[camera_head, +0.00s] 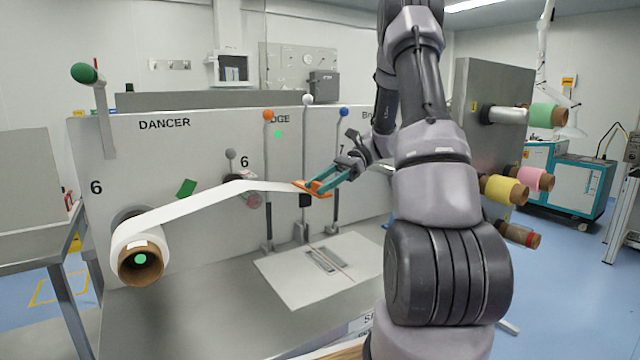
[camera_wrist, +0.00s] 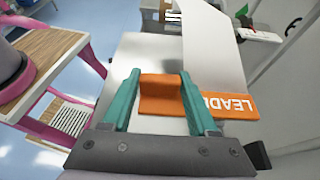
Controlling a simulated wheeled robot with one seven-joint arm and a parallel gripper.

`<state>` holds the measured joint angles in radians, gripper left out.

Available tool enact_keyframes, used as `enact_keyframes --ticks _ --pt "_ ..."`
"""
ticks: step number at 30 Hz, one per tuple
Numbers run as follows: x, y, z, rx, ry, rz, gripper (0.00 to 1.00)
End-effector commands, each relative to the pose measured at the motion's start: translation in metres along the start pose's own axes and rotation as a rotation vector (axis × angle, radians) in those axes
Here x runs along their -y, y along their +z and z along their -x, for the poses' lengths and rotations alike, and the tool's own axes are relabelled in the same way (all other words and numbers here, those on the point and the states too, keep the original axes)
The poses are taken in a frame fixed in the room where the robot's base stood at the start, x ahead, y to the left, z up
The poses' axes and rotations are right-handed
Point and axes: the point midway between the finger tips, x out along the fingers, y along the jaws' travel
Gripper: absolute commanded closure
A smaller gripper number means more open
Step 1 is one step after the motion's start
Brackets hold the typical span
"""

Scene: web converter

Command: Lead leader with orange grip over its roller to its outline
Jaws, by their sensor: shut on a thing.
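The white leader (camera_head: 205,202) runs from the white roll (camera_head: 128,238) at the left up to a roller area on the panel marked 6, then right to my gripper. Its orange grip (camera_head: 313,190) is at the free end. My gripper (camera_head: 322,187) has teal fingers and is shut on the orange grip. In the wrist view, the fingers (camera_wrist: 160,78) stand on both sides of the grip's raised orange tab (camera_wrist: 160,95), with the word LEADER partly visible on the orange band. The roller under the strip is mostly hidden. I cannot make out the outline for certain.
A pale plate (camera_head: 318,272) with slots lies on the bench below my gripper. Upright levers with orange (camera_head: 268,115), white (camera_head: 307,99) and blue (camera_head: 344,112) knobs stand close behind the grip. Coloured rolls (camera_head: 503,189) sit on the right cabinet.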

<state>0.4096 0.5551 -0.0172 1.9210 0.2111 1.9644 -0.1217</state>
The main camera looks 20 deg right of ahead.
Motion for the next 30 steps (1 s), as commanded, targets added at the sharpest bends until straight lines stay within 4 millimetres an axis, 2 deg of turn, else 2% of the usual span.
enact_keyframes --ticks 30 --pt "0.000 -0.060 -0.014 0.000 0.000 -0.001 1.00"
